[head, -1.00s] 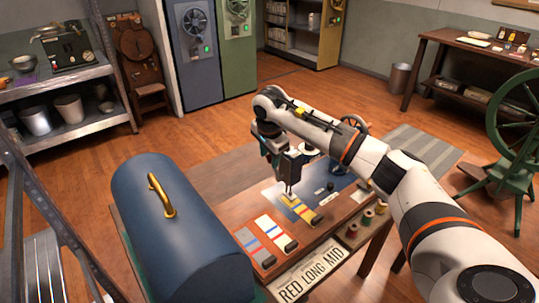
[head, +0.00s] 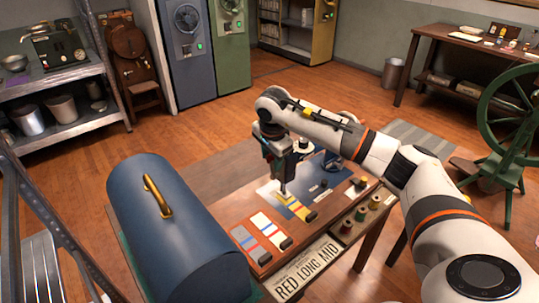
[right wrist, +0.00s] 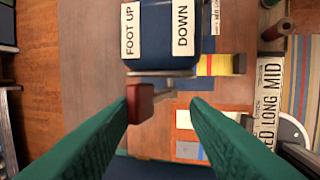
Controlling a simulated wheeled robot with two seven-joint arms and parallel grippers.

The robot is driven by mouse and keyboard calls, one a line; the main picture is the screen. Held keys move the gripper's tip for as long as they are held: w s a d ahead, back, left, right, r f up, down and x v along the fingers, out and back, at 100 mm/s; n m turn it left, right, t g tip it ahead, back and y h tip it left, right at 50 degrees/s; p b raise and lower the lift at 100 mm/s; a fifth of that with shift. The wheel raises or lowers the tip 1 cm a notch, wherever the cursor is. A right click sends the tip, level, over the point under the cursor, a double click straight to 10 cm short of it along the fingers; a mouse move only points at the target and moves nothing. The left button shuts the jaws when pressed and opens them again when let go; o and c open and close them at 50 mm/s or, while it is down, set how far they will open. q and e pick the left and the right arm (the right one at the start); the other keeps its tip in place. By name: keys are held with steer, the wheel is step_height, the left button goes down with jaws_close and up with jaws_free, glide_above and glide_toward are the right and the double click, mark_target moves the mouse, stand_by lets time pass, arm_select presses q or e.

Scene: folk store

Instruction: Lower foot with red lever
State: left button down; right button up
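In the right wrist view, a blue body with a white "FOOT UP" label (right wrist: 130,30) and a "DOWN" label (right wrist: 183,27) is at the top. A metal bar sticks out below it. The red lever (right wrist: 140,103) is at its left, between the green fingers of my right gripper (right wrist: 163,108). The lever is close to the left fingertip; I cannot tell whether they touch. The right finger is well apart from it. In the head view my right gripper (head: 284,190) is low over the table, and my arm hides most of the machine. My left gripper is out of view.
A blue domed case (head: 185,235) with a brass handle stands on the table at left. Striped swatches (head: 265,230), a "RED LONG MID" card (head: 306,270) and several thread spools (head: 360,213) lie near the front. A green spinning wheel (head: 510,125) stands at right.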

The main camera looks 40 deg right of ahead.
steer(key=s, duration=0.1)
steer(key=s+f, duration=0.1)
steer(key=s, duration=0.1)
steer(key=s+b, duration=0.1)
steer(key=shift+s+d+f, duration=0.15)
steer(key=shift+s+f, duration=0.05)
steer(key=shift+f, duration=0.1)
stand_by(0.6)
steer(key=shift+w+r, duration=0.1)
steer(key=shift+w, duration=0.1)
steer(key=shift+w+r, duration=0.2)
steer(key=shift+w, duration=0.05)
stand_by(0.4)
steer(key=p+v, duration=0.5)
steer(key=v, duration=0.3)
stand_by(0.5)
stand_by(0.7)
